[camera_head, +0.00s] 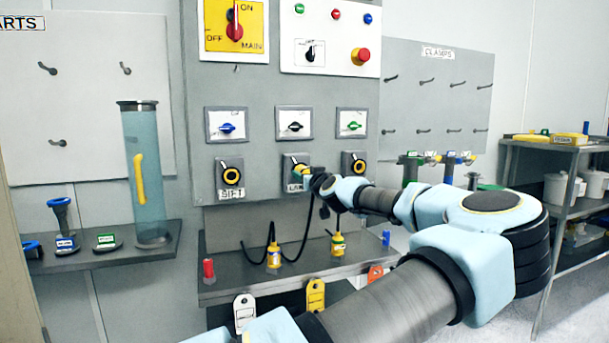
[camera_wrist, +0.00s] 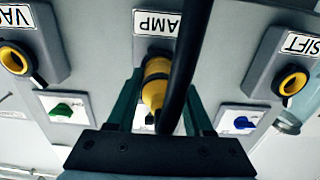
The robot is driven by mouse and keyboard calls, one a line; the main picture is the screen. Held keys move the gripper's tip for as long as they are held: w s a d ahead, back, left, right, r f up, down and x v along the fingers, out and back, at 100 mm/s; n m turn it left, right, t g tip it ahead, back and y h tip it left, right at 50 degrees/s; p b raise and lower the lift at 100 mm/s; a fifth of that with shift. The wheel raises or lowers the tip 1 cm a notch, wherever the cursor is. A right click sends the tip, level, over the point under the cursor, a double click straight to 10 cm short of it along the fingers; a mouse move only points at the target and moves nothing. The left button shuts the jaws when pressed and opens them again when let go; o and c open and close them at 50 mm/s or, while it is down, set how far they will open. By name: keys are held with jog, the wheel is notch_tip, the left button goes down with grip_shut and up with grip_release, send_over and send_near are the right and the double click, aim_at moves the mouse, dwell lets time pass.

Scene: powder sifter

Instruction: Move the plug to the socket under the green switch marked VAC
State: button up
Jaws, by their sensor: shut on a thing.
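My gripper (camera_wrist: 157,90) is shut on the yellow plug (camera_wrist: 154,97) at the middle socket, whose label reads "AMP" in the upside-down wrist view. How deep the plug sits is hidden. A black cable (camera_wrist: 186,60) crosses in front of it. In the head view my gripper (camera_head: 310,181) covers part of the middle socket plate (camera_head: 289,164). The VAC socket (camera_head: 354,164) is at the right, under the green switch (camera_head: 353,126). In the wrist view the VAC socket (camera_wrist: 14,60) is at the left, a ring with a dark hole, beside the green switch (camera_wrist: 63,109).
The SIFT socket (camera_head: 232,176) is at the left of the panel. Below, a grey shelf (camera_head: 222,291) holds a red padlock (camera_head: 208,268) and yellow items (camera_head: 274,256). The black cable (camera_head: 305,235) hangs down toward the shelf. The panel face between the sockets is bare.

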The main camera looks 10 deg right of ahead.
grip_shut()
jog(key=shift+s, duration=0.1)
jog(key=shift+s+d+b, duration=0.2)
jog(key=shift+s+b, duration=0.35)
jog(key=shift+s, duration=0.9)
jog(key=shift+s+d+b, duration=0.2)
jog(key=shift+s+b, duration=0.35)
jog(key=shift+s, duration=0.85)
